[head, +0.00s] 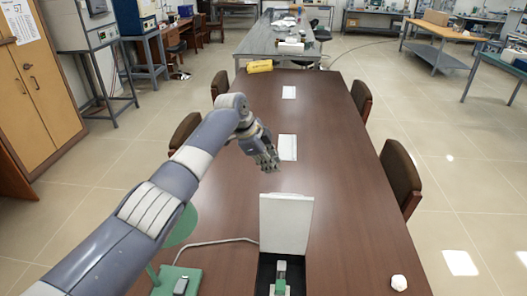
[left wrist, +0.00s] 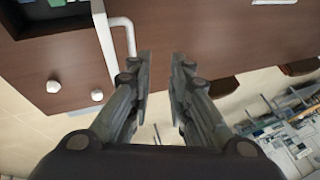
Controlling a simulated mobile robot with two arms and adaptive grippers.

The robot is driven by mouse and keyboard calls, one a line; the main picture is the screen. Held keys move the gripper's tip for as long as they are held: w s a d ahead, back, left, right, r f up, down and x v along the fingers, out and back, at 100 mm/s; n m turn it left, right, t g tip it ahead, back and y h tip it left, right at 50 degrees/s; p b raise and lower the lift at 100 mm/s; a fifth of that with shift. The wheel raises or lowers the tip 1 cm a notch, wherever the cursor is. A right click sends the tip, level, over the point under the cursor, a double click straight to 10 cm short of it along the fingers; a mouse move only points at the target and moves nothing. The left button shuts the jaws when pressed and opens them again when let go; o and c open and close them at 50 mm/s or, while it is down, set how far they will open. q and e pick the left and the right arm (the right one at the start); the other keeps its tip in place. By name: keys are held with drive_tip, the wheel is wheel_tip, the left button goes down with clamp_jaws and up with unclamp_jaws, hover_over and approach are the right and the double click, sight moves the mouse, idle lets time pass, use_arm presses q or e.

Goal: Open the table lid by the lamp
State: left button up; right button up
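The pale table lid (head: 286,225) by the lamp stands raised, close to upright, at the near end of the brown table. Below it is an open dark compartment (head: 263,277) with green and grey parts inside. The green lamp (head: 178,280) stands left of it, partly hidden by my left arm. My left gripper (head: 268,160) is above the table, beyond the raised lid and apart from it. In the left wrist view its two fingers (left wrist: 162,62) are apart with nothing between them. The raised lid also shows there, nearly edge-on (left wrist: 103,45). My right gripper is not in view.
Two flat pale lids (head: 288,147) (head: 289,92) lie farther along the table. A small white object (head: 399,283) is at the near right and a yellow item (head: 259,66) at the far end. Chairs (head: 400,177) line both sides. A white cable (head: 215,242) runs from the lamp.

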use_arm(q)
drive_tip(key=v, duration=1.1)
drive_tip(key=shift+r, duration=0.15)
drive_tip(key=shift+a, duration=0.1)
